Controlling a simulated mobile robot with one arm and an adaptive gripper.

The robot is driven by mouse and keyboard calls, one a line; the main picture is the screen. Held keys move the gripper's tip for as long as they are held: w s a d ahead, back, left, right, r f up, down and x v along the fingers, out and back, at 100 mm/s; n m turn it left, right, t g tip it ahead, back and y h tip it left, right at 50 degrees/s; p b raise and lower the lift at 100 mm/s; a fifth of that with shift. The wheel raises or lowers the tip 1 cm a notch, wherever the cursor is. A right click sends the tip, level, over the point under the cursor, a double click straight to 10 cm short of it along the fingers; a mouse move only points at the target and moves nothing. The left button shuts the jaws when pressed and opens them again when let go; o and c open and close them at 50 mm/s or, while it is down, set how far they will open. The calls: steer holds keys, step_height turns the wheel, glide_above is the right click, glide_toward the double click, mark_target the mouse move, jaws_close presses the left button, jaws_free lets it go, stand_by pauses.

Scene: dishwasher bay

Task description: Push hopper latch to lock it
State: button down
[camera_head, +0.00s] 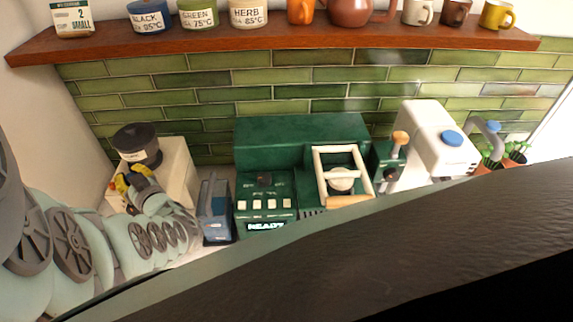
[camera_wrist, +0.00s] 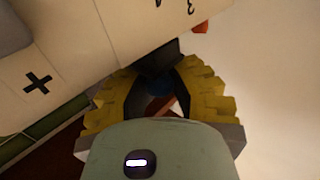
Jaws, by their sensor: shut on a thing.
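The cream grinder (camera_head: 172,168) stands at the far left of the counter with a dark round hopper (camera_head: 137,145) on top. My gripper (camera_head: 132,182), with yellow fingers, is at the grinder's left front side, below the hopper. In the wrist view my gripper (camera_wrist: 158,62) has its yellow fingers curved together at a dark part beside the cream body (camera_wrist: 75,60), which bears a plus mark. The fingers are shut on this part. A small red piece (camera_wrist: 200,28) shows just beyond the fingertips. I cannot tell which piece is the hopper latch; the fingers hide much of that area.
A blue-grey box-like item (camera_head: 214,208) stands right of the grinder. A green machine (camera_head: 265,150) with a lit READY display and a white machine (camera_head: 432,140) stand further right. A wooden shelf (camera_head: 270,37) with jars and cups runs above. A dark surface covers the lower right.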

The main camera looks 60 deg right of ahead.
steer(key=c, duration=0.8)
jaws_free()
steer(key=shift+d+r, duration=0.1)
steer(key=shift+d, duration=0.05)
steer(key=shift+s, duration=1)
steer(key=shift+s+a, duration=0.3)
steer(key=shift+s, duration=0.25)
steer(key=s, duration=0.9)
steer(key=shift+a, duration=0.4)
steer(key=shift+w, duration=0.1)
